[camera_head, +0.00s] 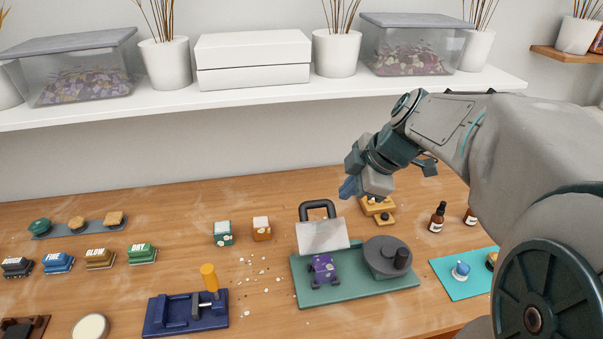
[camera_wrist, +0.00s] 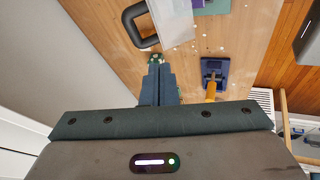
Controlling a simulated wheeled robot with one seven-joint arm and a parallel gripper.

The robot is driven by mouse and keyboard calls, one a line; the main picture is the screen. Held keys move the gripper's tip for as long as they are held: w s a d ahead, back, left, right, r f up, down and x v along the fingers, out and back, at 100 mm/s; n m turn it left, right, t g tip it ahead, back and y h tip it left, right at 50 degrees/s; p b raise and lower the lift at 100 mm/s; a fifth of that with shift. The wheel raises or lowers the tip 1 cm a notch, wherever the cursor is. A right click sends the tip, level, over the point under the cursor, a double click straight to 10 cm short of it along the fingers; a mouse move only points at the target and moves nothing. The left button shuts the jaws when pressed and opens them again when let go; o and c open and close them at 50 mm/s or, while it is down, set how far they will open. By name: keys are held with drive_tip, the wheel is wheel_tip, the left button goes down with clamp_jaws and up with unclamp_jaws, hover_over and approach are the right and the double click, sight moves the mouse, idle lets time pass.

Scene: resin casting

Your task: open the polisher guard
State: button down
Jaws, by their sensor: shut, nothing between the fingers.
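The polisher has a green base (camera_head: 345,292), a dark round wheel housing (camera_head: 385,257) on its right, and a purple piece (camera_head: 323,269) at its left. Its clear guard (camera_head: 322,236) stands raised and tilted behind the purple piece, with a black loop handle (camera_head: 317,206) at its top. The guard (camera_wrist: 172,20) and handle (camera_wrist: 136,25) also show in the wrist view. My gripper (camera_head: 346,190) is shut and empty, above and to the right of the handle. In the wrist view my fingertips (camera_wrist: 157,68) are together, apart from the handle.
A blue vise (camera_head: 187,312) with a yellow handle stands at the front left. Two small blocks (camera_head: 223,233) sit left of the guard, with white crumbs nearby. Yellow parts (camera_head: 378,209), dropper bottles (camera_head: 437,217) and a turquoise mat (camera_head: 463,285) are to the right. A white shelf (camera_head: 270,97) runs above.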

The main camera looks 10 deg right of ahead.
drive_tip(key=p, duration=0.1)
approach(323, 201)
drive_tip(key=shift+n, duration=0.3)
drive_tip(key=s+a+f, duration=0.1)
drive_tip(key=a+f, duration=0.1)
drive_tip(key=s+a+f, duration=0.2)
drive_tip(key=shift+a+f, duration=0.1)
drive_tip(key=shift+f, duration=0.1)
drive_tip(key=shift+w+f+p, duration=0.4)
drive_tip(key=shift+w+f, duration=0.05)
drive_tip(key=shift+w, duration=0.45)
drive_tip(key=shift+w+f+p, duration=0.15)
drive_tip(key=shift+w+f, duration=0.1)
drive_tip(key=shift+w, duration=0.25)
drive_tip(key=shift+w+f+p, duration=0.15)
drive_tip(key=shift+w+f, duration=0.1)
drive_tip(key=shift+w, duration=0.25)
